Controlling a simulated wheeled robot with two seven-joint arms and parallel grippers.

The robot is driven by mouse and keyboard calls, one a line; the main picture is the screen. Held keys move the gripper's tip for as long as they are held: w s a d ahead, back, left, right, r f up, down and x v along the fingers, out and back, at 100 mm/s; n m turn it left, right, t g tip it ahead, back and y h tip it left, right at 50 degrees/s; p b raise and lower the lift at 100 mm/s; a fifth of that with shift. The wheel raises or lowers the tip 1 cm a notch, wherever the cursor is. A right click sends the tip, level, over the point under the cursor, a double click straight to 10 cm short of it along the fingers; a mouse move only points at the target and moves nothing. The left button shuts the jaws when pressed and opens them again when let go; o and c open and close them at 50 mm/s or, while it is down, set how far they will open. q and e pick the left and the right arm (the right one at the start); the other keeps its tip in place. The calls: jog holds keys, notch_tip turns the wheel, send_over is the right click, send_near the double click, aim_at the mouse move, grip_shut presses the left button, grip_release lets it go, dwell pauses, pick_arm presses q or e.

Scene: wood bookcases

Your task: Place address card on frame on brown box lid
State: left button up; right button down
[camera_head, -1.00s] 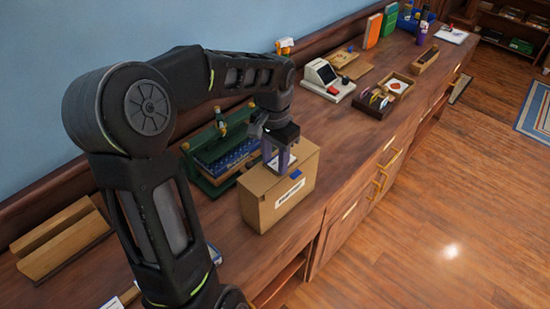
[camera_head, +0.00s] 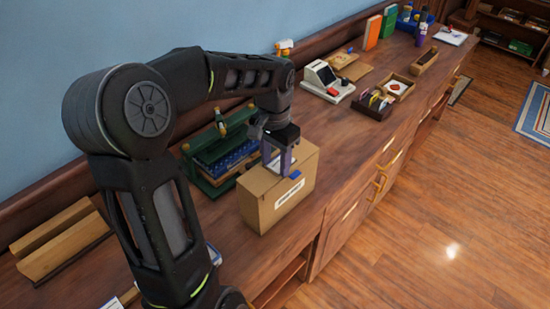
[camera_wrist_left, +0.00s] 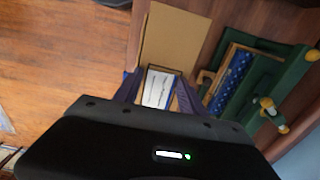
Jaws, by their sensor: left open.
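The brown box (camera_head: 262,207) stands on the wooden counter with a white label on its front. Its tan lid also shows in the wrist view (camera_wrist_left: 172,38). My left gripper (camera_head: 279,169) points down onto the lid, its fingers apart. My right gripper is out of view.
A green rack (camera_head: 212,170) with blue contents stands close behind the box; it also shows in the wrist view (camera_wrist_left: 288,75). A card machine (camera_head: 328,80) and a small open box (camera_head: 398,86) stand farther along the counter. Bare counter lies between.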

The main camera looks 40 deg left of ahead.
aim_at(275, 167)
pick_arm(q)
notch_tip(275, 167, up, 12)
jog(key=shift+a+p, duration=0.15)
jog(key=shift+p, duration=0.3)
dwell(0.4)
